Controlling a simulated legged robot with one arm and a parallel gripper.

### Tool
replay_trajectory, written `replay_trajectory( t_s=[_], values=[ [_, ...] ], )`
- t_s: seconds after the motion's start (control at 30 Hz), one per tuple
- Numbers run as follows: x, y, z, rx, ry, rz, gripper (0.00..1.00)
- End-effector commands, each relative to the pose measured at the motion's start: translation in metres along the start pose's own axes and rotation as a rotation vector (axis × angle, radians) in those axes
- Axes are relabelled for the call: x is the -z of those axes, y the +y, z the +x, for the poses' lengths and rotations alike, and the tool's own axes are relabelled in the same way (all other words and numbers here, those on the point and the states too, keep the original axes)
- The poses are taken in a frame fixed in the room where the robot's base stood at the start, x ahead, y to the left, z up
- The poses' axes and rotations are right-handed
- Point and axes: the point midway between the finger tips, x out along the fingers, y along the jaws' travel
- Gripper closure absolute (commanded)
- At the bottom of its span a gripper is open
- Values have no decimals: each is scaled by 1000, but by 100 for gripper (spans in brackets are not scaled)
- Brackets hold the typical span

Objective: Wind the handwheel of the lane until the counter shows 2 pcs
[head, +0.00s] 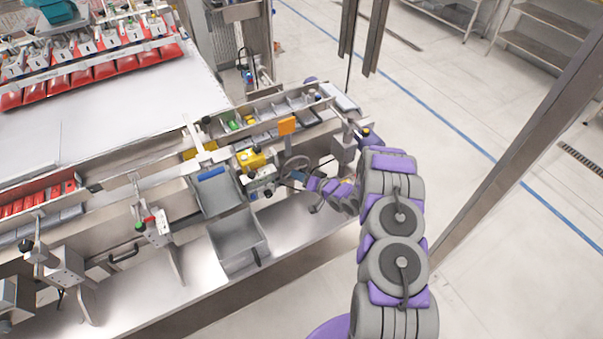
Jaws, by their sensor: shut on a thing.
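The handwheel (297,163) shows as a small dark ring on the front of the lane, right of the yellow unit (250,158). My gripper (308,184), purple and grey, reaches in from the right at the wheel's lower right edge. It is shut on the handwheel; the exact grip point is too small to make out. A small pale box with dark knobs (262,178) sits left of the wheel. An orange plate (287,125) stands above the wheel. No counter digits can be read.
The lane's trough (270,112) holds small green, yellow and white items behind the wheel. A metal post (520,150) stands at right. Open floor lies right of the machine.

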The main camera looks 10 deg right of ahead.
Motion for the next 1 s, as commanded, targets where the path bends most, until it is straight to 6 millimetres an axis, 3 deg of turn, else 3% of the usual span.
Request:
replay_trajectory(
  t_s=[0.67, 0.7, 0.93, 1.0],
  values=[
    [2, 3, 0, 21, 6, 60, 84],
    [2, 3, 0, 21, 6, 60, 50],
    [1, 2, 0, 22, 4, 59, 28],
    [1, 2, 0, 22, 3, 59, 28]
  ],
)
